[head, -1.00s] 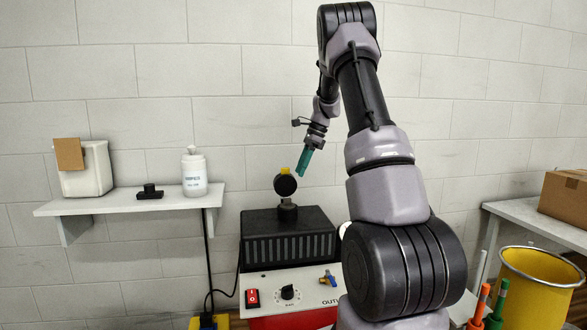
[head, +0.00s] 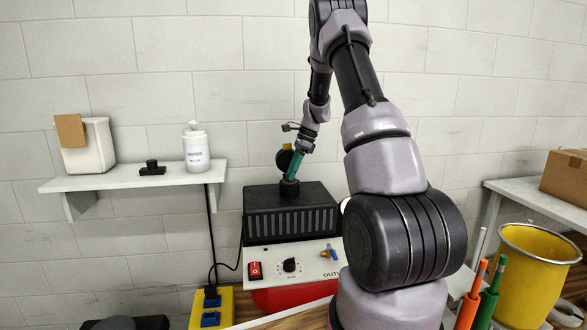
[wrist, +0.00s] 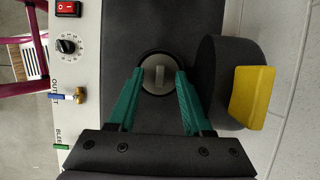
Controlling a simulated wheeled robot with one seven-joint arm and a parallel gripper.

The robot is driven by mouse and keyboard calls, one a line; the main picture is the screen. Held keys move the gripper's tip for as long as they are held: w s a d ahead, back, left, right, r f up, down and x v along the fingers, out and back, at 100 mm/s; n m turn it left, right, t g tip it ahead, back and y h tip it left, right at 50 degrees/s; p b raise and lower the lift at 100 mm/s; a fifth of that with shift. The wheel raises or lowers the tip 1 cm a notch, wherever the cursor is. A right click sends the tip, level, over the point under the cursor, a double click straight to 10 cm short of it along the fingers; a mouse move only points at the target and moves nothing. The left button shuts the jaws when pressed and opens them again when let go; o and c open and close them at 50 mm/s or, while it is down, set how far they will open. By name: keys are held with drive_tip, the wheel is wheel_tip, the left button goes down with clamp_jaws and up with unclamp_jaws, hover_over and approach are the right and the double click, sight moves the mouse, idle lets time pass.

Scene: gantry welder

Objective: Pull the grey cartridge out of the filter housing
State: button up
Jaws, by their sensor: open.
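The grey cartridge (wrist: 158,76) shows its round top with a raised tab, inside the black ring of the filter housing (wrist: 142,58). In the head view the housing (head: 289,189) is a short black cylinder on the dark ribbed box; the cartridge cannot be made out there. My gripper (wrist: 159,72) has two teal fingers, open and empty, with the cartridge top between the tips in the wrist view. In the head view my gripper (head: 291,177) points down just above the housing. Whether the fingers touch the cartridge cannot be told.
A round black cap with a yellow tab (wrist: 251,95) stands close beside the right finger. The white panel (head: 310,262) below has a red switch, knob and valve. A shelf (head: 130,182) is on the left; a yellow bin (head: 540,275) is on the right.

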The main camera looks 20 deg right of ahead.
clamp_jaws()
drive_tip(key=shift+r, duration=0.25)
drive_tip(key=shift+r, duration=3.45)
drive_tip(key=shift+r, duration=0.1)
